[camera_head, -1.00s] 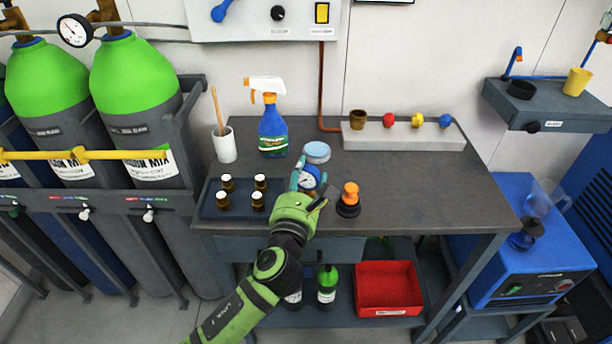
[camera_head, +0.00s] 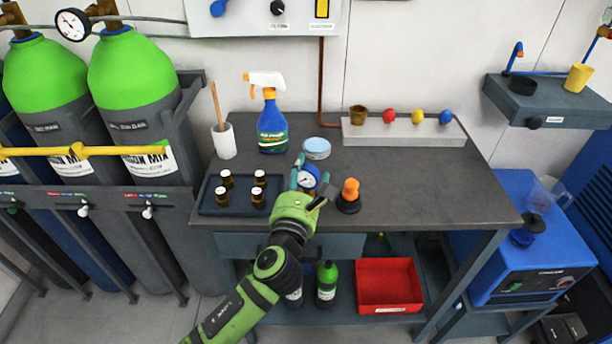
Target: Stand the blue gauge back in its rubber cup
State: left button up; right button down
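The blue gauge (camera_head: 309,177), with a round white face, is at the front middle of the workbench, among the fingers of my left gripper (camera_head: 308,184). One teal fingertip shows at its left side. The fingers partly hide its lower part, and I cannot tell whether they press on it or whether it touches the bench. A black round cup-like base (camera_head: 348,206) holding an orange knobbed piece (camera_head: 350,189) stands just right of the gripper. Another black open cup (camera_head: 522,86) sits on the wall shelf at right. I cannot tell which is the gauge's rubber cup. My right gripper is not in view.
A dark tray (camera_head: 207,208) with several brown jars lies left of the gripper. A pale-blue round tin (camera_head: 316,150) stands just behind, with a spray bottle (camera_head: 271,130) behind left. A rail (camera_head: 385,135) with coloured knobs is at the back. The bench's right part is clear.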

aim_at(305, 179)
pick_arm(q)
jog(key=shift+f, duration=0.1)
jog(key=shift+s+a+p, duration=0.15)
jog(key=shift+s+p, duration=0.2)
jog(key=shift+s, duration=0.3)
jog(key=shift+s+a+p, duration=0.2)
jog(key=shift+s+p, duration=0.15)
jog(key=shift+s, duration=0.65)
jog(key=shift+s+a+p, duration=0.2)
jog(key=shift+s+p, duration=0.15)
jog(key=shift+s, duration=0.65)
jog(key=s, duration=0.2)
jog(key=s+a+p, duration=0.1)
jog(key=s, duration=0.2)
jog(key=shift+s+f, duration=0.1)
jog(key=shift+s, duration=0.15)
